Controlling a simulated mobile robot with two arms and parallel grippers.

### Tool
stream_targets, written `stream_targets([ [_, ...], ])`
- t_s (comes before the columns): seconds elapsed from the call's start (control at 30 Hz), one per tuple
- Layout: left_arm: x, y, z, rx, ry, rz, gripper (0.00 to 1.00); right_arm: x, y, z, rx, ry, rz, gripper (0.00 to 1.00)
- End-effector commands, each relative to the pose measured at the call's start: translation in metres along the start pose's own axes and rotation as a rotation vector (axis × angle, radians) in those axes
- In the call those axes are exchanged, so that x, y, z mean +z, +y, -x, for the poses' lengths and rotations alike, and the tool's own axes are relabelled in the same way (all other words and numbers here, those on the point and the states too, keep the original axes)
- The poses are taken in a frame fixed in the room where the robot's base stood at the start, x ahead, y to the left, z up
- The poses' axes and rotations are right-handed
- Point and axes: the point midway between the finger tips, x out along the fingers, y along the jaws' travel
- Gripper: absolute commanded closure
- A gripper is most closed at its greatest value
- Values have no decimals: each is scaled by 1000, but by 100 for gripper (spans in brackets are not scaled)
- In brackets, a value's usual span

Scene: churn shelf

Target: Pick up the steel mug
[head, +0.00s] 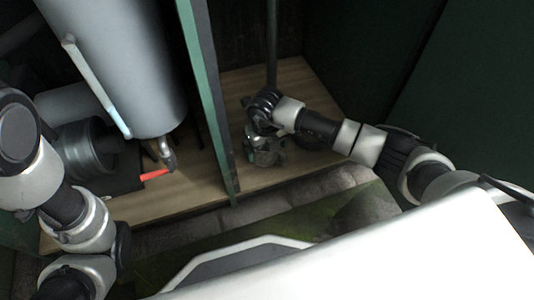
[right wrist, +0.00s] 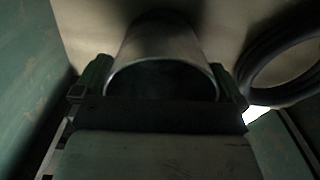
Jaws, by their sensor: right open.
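The steel mug (right wrist: 160,55) lies between the two fingers of my right gripper (right wrist: 160,90) in the right wrist view, with its round rim facing the camera. The fingers stand on either side of it. In the head view my right gripper (head: 258,133) is low over the wooden shelf floor, right of the green divider. The mug (head: 265,158) shows only partly there, under and beside the gripper. My right gripper is open around the mug. I cannot tell whether the fingers touch it. My left arm shows at the left edge, but its gripper does not show.
A green divider (head: 208,100) stands close left of my right gripper. Beyond it are a large grey cylinder (head: 115,60) and a tap with a red lever (head: 156,174). A dark ring (right wrist: 286,55) lies right of the mug. A dark pole (head: 272,45) stands behind.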

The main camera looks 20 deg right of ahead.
Motion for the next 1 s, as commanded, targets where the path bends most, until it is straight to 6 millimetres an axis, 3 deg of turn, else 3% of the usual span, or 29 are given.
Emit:
stream_targets([
  [0.1,0,0,-1,0,0,0,64,0,0,2,0,-1,0,0],
  [0.4,0,0,-1,0,0,0,64,0,0,2,0,-1,1,45],
  [0.77,3,-2,-8,0,0,0,64,1,0,11,0,-2,1,46],
  [1.0,13,-8,-37,0,-1,0,64,1,0,50,0,-4,2,46],
])
